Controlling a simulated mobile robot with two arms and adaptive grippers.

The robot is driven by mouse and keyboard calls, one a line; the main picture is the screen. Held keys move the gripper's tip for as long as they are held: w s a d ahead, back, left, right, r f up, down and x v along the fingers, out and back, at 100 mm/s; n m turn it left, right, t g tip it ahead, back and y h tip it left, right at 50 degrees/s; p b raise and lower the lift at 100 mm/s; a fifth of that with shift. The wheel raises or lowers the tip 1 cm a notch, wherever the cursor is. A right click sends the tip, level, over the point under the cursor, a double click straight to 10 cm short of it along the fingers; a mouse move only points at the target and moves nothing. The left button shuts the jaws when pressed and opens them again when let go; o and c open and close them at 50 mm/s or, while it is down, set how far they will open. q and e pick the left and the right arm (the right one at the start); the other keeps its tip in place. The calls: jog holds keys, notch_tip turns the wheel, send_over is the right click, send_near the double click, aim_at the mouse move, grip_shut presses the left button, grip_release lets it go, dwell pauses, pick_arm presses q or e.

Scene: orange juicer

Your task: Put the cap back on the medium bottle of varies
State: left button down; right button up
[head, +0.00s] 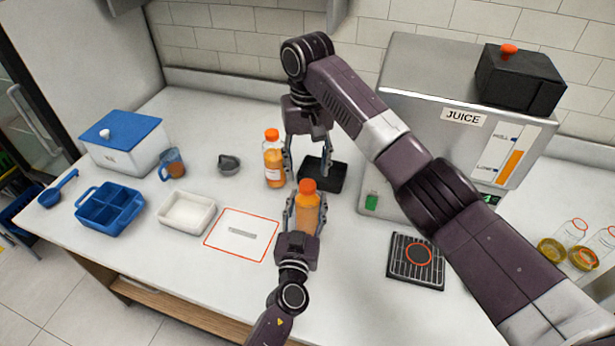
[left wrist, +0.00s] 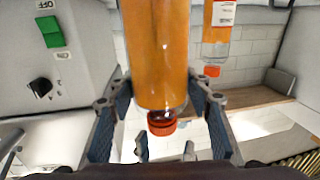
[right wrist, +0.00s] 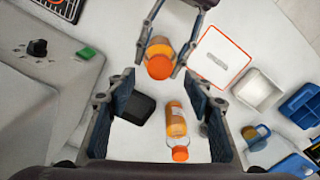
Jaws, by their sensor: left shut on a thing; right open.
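A bottle of orange juice (head: 307,214) with an orange cap (head: 307,185) at its top stands upright in my left gripper (head: 306,208), which is shut on its sides. In the left wrist view the cap (left wrist: 161,124) shows at the bottle's neck; I cannot tell how tightly it sits. A second, labelled juice bottle (head: 273,166) with an orange cap (head: 271,135) stands behind and to the left. My right gripper (head: 308,165) hangs from above, open and empty, behind the held bottle and just right of the second one. I cannot tell which bottle is medium.
A black tray (head: 335,179) lies near my right gripper. The juice machine (head: 436,95) stands right, with a drip grate (head: 399,266) before it. A white tray (head: 174,218), blue bin (head: 110,220), cup (head: 172,160) and red-outlined mat (head: 262,251) are left.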

notch_tip(320, 180, up, 8)
jog(key=shift+f, duration=0.15)
pick_arm(q)
jog(key=c, duration=0.9)
grip_release()
jog(key=shift+c, duration=0.2)
jog(key=s+a, duration=0.1)
jog(key=s, duration=1.1)
jog(key=shift+a, duration=0.4)
